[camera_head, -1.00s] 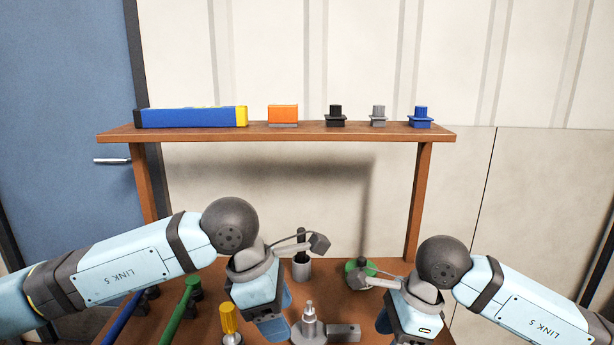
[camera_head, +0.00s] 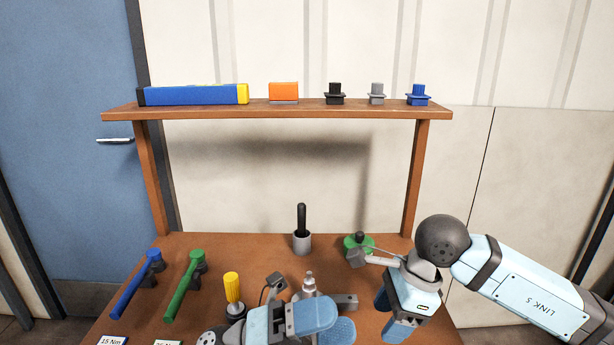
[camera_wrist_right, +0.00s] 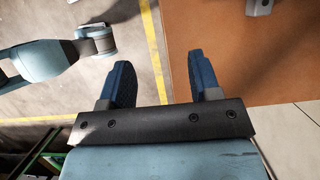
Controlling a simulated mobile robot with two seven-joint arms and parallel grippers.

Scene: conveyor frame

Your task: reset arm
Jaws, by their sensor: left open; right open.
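My left gripper (camera_head: 326,330) is low at the front middle of the table in the head view, in front of a grey metal fixture (camera_head: 312,284) that it partly hides. It is open and I see nothing in it. My right gripper (camera_head: 392,318) hangs at the table's right side, below the green round part (camera_head: 357,243). In the right wrist view its two blue fingers (camera_wrist_right: 160,85) are apart and empty, over the table edge and the floor.
The brown table (camera_head: 230,258) bears a blue wrench (camera_head: 136,284), a green wrench (camera_head: 184,286), a yellow-handled tool (camera_head: 233,289) and a grey cup (camera_head: 302,243) with a black handle. A raised shelf (camera_head: 200,113) behind carries a blue box (camera_head: 195,95), an orange box (camera_head: 284,92) and several small plugs.

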